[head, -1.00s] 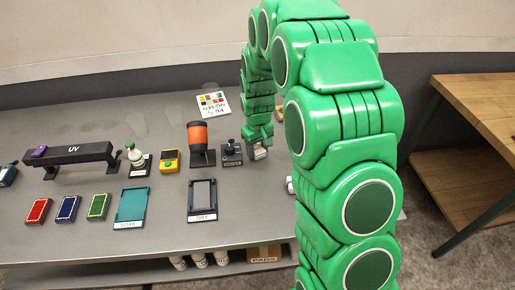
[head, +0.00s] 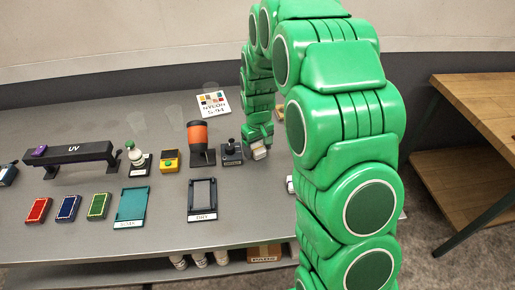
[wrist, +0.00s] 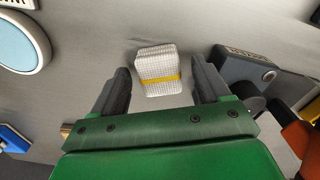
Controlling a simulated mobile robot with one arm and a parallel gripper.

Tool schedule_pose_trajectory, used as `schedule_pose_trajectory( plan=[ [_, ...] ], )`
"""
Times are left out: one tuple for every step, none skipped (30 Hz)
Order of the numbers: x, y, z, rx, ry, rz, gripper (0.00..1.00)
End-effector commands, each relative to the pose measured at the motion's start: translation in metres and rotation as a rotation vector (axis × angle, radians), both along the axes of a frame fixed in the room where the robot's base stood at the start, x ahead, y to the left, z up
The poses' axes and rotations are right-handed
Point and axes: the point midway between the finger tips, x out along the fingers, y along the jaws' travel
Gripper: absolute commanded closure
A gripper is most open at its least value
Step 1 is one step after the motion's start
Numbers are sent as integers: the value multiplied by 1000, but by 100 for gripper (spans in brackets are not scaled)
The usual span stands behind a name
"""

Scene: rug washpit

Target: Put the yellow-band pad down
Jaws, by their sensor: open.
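The yellow-band pad (wrist: 158,68) is a white woven block with a yellow stripe across it. In the wrist view it sits between the two dark fingers of my gripper (wrist: 163,82), with a visible gap on each side. My gripper is open. In the head view the pad (head: 260,153) is a small pale block at the end of my green arm, low over the grey bench. Whether it rests fully on the bench is hard to tell there.
A black device with a knob (head: 231,153) stands close left of the pad, then an orange-and-black holder (head: 198,138). A dark frame tray (head: 202,215) and a teal tray (head: 131,206) lie nearer the front. Bare bench (head: 245,200) lies in front of the pad.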

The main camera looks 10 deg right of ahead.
Motion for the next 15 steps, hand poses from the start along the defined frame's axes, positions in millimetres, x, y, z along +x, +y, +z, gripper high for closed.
schedule_pose_trajectory(
  plan=[
    [1,0,6,0,-3,0,24],
    [1,0,10,1,-4,0,24],
    [1,0,16,1,-4,0,24],
    [1,0,21,1,-4,0,24],
    [1,0,26,1,-4,0,24],
    [1,0,34,1,-4,0,24],
    [1,0,40,0,-6,0,24],
    [2,0,45,1,-7,0,24],
    [2,0,53,1,-8,0,24],
    [2,0,58,1,-8,0,24],
    [2,0,64,1,-6,0,24],
    [1,0,70,1,-4,0,24],
    [1,0,75,1,-4,0,24],
    [1,0,80,1,-5,0,24],
    [1,0,86,1,-5,0,24]
  ],
)
